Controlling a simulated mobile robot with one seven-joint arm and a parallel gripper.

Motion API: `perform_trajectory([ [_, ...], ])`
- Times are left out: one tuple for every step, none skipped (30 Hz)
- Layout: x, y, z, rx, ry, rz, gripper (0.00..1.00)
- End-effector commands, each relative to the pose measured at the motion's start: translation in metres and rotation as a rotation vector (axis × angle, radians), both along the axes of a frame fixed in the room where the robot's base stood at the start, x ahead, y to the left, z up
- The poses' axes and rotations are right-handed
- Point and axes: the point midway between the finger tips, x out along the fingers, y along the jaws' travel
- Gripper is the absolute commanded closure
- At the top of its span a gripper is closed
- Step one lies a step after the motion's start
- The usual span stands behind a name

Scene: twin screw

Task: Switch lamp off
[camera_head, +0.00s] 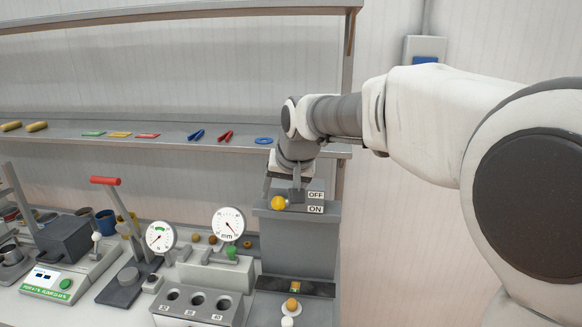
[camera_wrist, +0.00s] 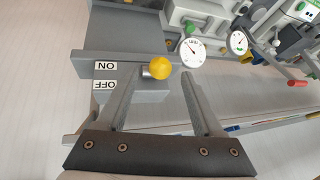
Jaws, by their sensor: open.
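A switch with a round yellow knob (camera_head: 279,203) is on a grey box, beside an OFF label (camera_head: 316,195) above an ON label (camera_head: 316,209). In the wrist view the yellow knob (camera_wrist: 160,67) sits on a short metal lever, about level with the ON label (camera_wrist: 105,66); the OFF label (camera_wrist: 104,85) is nearer my gripper. My gripper (camera_head: 284,192) is open and empty, pointing down just above the knob. In the wrist view the knob appears between the fingertips of my gripper (camera_wrist: 158,76); I cannot tell whether they touch it. I cannot identify a lamp.
A shelf (camera_head: 180,136) with small coloured tools runs behind my gripper. Left of the switch are a dial gauge (camera_head: 228,223), a second dial (camera_head: 160,237), and a grey block with holes (camera_head: 198,303). A red-handled press (camera_head: 125,240) stands farther left. A wall box (camera_head: 424,50) hangs upper right.

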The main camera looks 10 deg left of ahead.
Motion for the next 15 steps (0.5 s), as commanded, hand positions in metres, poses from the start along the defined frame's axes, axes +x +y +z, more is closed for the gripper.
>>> perform_trajectory([
  [-0.006, -0.004, 0.012, 0.003, -0.007, 0.000, 0.31],
  [-0.010, -0.005, 0.018, 0.003, -0.006, 0.000, 0.31],
  [-0.014, -0.008, 0.027, 0.003, -0.005, -0.001, 0.31],
  [-0.018, -0.010, 0.033, 0.003, -0.007, 0.000, 0.31],
  [-0.022, -0.012, 0.040, 0.003, -0.006, 0.000, 0.31],
  [-0.026, -0.015, 0.048, 0.002, -0.005, -0.002, 0.31],
  [-0.029, -0.017, 0.054, 0.002, -0.005, -0.002, 0.31],
  [-0.033, -0.019, 0.060, 0.002, -0.004, -0.001, 0.31],
  [-0.037, -0.021, 0.068, 0.002, -0.005, -0.002, 0.31],
  [-0.040, -0.023, 0.074, 0.002, -0.004, -0.001, 0.31],
  [-0.043, -0.024, 0.078, 0.002, -0.004, -0.001, 0.31],
  [-0.047, -0.026, 0.084, 0.002, -0.003, -0.001, 0.31],
  [-0.049, -0.028, 0.089, 0.002, -0.004, -0.001, 0.31],
  [-0.051, -0.029, 0.092, 0.002, -0.003, -0.001, 0.31],
  [-0.053, -0.030, 0.097, 0.002, -0.003, -0.001, 0.31],
])
